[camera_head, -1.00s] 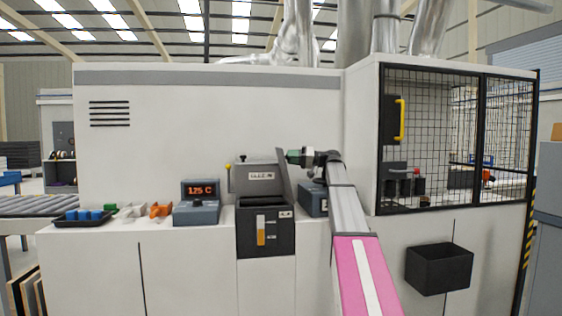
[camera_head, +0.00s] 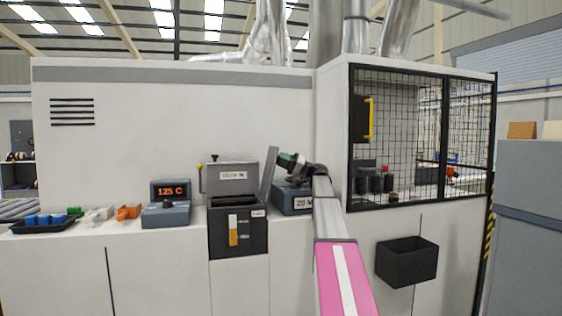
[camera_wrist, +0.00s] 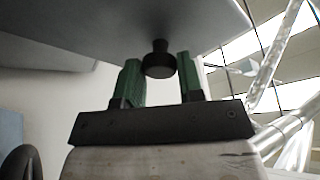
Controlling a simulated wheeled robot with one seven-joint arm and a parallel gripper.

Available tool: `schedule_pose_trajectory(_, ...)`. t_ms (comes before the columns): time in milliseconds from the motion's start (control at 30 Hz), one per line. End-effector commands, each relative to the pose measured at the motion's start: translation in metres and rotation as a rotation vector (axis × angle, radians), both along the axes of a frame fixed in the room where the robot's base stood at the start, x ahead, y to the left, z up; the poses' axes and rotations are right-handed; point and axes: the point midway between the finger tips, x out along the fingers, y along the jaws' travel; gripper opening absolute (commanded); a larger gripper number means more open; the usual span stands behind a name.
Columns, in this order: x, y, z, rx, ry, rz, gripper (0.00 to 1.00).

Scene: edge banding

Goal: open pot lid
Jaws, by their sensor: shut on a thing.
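The glue pot (camera_head: 250,242) is a dark grey box on the front of the machine, with a lighter grey housing (camera_head: 218,178) and a small label behind it. Its lid (camera_head: 268,176) is a flat grey plate standing nearly upright at the right side, its top leaning right. My gripper (camera_head: 289,162) is right of the lid, its green fingers at the lid's outer face. In the wrist view the fingers (camera_wrist: 158,75) are on either side of a black knob (camera_wrist: 158,62) on the lid (camera_wrist: 130,25), and are shut on it. The pot's inside is hidden.
A grey box (camera_head: 293,200) stands close behind my wrist. Left of the pot are a temperature display (camera_head: 170,191), small coloured parts and a black tray (camera_head: 45,226). A mesh cage (camera_head: 400,130) and a black bin (camera_head: 407,262) are at the right.

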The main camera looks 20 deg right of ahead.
Motion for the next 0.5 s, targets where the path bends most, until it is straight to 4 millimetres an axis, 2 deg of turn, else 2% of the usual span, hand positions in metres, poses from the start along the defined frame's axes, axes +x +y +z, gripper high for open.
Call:
schedule_pose_trajectory(233, -0.0012, 0.0024, -0.0047, -0.011, 0.004, 0.005, 0.0)
schedule_pose_trajectory(267, -0.0012, 0.0024, -0.0047, -0.012, 0.004, 0.005, 0.42)
schedule_pose_trajectory(300, -0.0011, 0.0025, -0.0047, -0.012, 0.004, 0.004, 0.55)
schedule_pose_trajectory(333, -0.0011, 0.0024, -0.0044, -0.011, 0.004, 0.005, 0.6)
schedule_pose_trajectory(500, -0.0007, 0.0018, -0.0031, -0.009, 0.003, 0.003, 0.6)
